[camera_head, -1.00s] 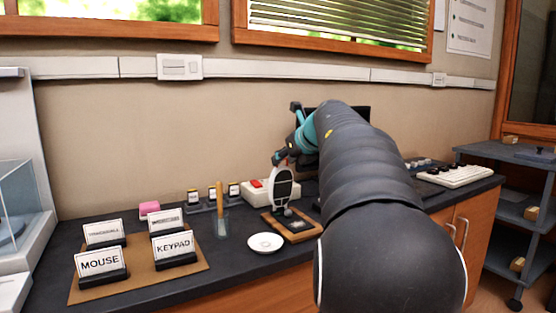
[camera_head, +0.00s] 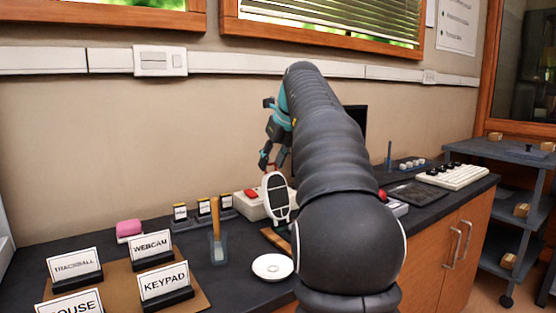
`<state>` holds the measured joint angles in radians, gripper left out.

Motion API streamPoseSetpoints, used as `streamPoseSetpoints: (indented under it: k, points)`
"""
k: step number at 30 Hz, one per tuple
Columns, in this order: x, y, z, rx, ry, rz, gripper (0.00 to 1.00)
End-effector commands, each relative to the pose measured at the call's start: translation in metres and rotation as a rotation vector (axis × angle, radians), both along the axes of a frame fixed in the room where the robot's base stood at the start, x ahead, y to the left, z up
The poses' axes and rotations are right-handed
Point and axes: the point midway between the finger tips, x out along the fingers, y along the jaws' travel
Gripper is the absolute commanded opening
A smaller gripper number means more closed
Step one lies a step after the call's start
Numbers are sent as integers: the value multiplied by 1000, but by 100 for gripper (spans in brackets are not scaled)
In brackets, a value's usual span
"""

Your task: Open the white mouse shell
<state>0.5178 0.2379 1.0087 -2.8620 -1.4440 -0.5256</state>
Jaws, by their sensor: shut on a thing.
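The white mouse shell (camera_head: 277,198) stands nearly upright, its dark inner side with white ribs facing me. My gripper (camera_head: 270,167) is shut on the shell's upper end. Below it, a strip of the brown wooden base (camera_head: 276,238) shows on the dark counter. My arm hides most of the base and whatever sits on it. I cannot tell whether the shell's lower end touches the base.
A white round dish (camera_head: 272,267) lies in front of the base. A holder with a wooden-handled tool (camera_head: 216,232) stands to the left, near label cards (camera_head: 152,250) and a pink block (camera_head: 129,228). A white box with a red switch (camera_head: 249,205) is behind. A keyboard (camera_head: 452,176) lies right.

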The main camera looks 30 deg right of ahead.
Motion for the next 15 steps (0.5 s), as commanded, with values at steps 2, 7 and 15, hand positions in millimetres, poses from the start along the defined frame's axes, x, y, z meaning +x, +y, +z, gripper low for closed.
streamPoseSetpoints:
  k: [2, 7, 15]
  points:
    - [3, 3, 5, -2, -14, 5, 0]
    - [4, 5, 5, -2, -16, 9, 0]
    - [3, 3, 3, -1, -12, 5, 58]
